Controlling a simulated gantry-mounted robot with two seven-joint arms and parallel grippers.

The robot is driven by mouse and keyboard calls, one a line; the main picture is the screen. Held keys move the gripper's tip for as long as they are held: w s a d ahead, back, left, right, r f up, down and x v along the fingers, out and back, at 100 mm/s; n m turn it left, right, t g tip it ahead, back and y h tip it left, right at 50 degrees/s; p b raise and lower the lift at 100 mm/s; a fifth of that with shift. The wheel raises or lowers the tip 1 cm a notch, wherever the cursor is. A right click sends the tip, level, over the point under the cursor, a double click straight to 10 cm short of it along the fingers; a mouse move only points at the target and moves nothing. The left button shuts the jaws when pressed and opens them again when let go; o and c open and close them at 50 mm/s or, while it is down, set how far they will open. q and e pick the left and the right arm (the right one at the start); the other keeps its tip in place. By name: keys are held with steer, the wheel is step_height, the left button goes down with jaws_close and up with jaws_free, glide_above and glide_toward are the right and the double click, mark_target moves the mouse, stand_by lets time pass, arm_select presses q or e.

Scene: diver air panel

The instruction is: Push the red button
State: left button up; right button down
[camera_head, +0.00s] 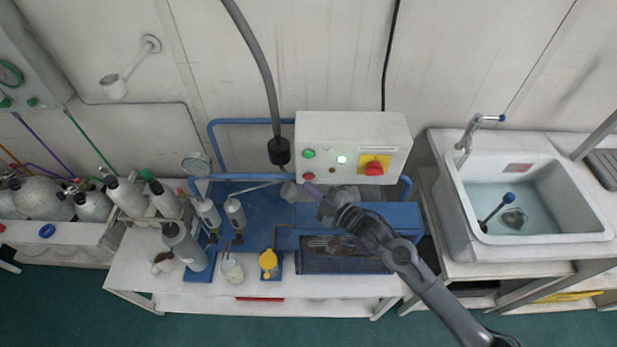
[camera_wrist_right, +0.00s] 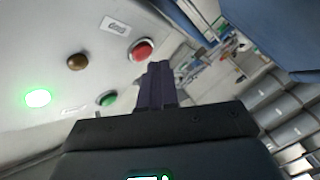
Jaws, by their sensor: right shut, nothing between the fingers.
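The red button (camera_head: 308,176) is on the lower left of the white control box's front, below a green button (camera_head: 309,154). In the right wrist view the red button (camera_wrist_right: 141,50) is round, with a pale collar, just above and left of my fingertips. My right gripper (camera_head: 309,188) is shut and empty, its dark fingers (camera_wrist_right: 159,66) together. In the head view its tips are just below the red button. I cannot tell the exact gap, but no contact is visible. My left gripper is not in view.
The control box (camera_head: 400,130) also carries a lit green lamp (camera_head: 342,159), a small brown button (camera_wrist_right: 77,62) and a yellow-red rotary switch (camera_head: 375,168). The blue compressor unit (camera_head: 350,215) lies below. Gas cylinders (camera_head: 185,246) stand left; a sink (camera_head: 540,238) is right.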

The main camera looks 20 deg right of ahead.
steer(key=shift+w+d, duration=0.25)
steer(key=shift+w, duration=0.4)
stand_by(0.8)
steer(key=shift+s, duration=0.1)
steer(key=shift+s+a+p, duration=0.3)
steer(key=shift+s+p, duration=0.2)
steer(key=shift+s, duration=0.2)
stand_by(0.3)
steer(key=shift+s+a+r+p, duration=0.1)
steer(key=shift+s+a+p, duration=0.15)
steer(key=shift+s+p, duration=0.3)
steer(key=shift+s+a+p, duration=0.3)
steer(key=shift+s+p, duration=0.05)
steer(key=shift+s, duration=0.4)
steer(key=shift+s+a+p, duration=0.3)
steer(key=shift+s, duration=0.4)
steer(key=shift+s+a, duration=0.1)
steer(key=shift+s, duration=0.2)
